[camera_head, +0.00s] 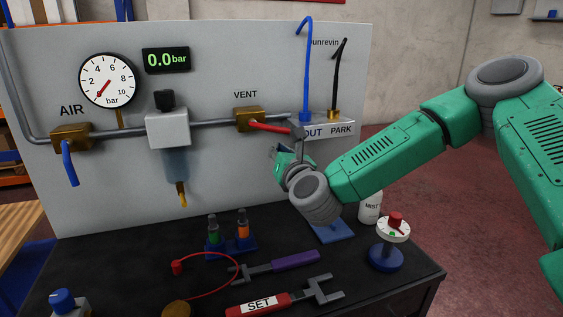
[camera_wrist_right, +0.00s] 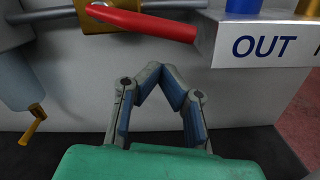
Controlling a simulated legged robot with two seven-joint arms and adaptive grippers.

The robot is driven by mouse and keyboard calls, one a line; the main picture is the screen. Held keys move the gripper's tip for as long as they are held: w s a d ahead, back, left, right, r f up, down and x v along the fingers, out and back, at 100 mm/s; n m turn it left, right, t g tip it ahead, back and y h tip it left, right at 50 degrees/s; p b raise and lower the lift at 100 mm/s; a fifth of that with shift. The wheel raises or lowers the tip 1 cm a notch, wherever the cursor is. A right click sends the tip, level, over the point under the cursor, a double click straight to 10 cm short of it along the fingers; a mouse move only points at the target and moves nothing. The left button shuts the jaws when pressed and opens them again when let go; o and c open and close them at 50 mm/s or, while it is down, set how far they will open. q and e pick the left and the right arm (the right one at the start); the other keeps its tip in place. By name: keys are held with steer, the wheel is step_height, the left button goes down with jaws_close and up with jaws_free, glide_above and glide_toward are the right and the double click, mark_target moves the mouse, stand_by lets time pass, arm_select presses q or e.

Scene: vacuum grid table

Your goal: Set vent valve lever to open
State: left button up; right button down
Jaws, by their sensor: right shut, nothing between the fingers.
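The vent valve (camera_head: 249,119) is a brass block on the pipe under the word VENT. Its red lever (camera_head: 270,126) points right and slightly down, nearly along the pipe, with its tip near the OUT block. In the right wrist view the red lever (camera_wrist_right: 145,22) crosses the top, and the brass valve body (camera_wrist_right: 103,17) is partly cut off. My left gripper is out of view.
The OUT/PARK block (camera_head: 327,131) holds a blue hose (camera_head: 306,70) and a black hose (camera_head: 337,75). A gauge (camera_head: 108,80), a digital readout and a blue AIR lever (camera_head: 69,163) are on the panel. The black bench (camera_head: 120,255) carries wrenches, a bottle and a red-topped dial.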

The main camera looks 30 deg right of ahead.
steer(key=shift+d+r, duration=0.25)
steer(key=shift+r, duration=0.6)
steer(key=shift+d+r+n+b, duration=0.3)
steer(key=shift+r+n+b, duration=0.2)
steer(key=shift+r+b, duration=0.3)
steer(key=shift+f, duration=0.1)
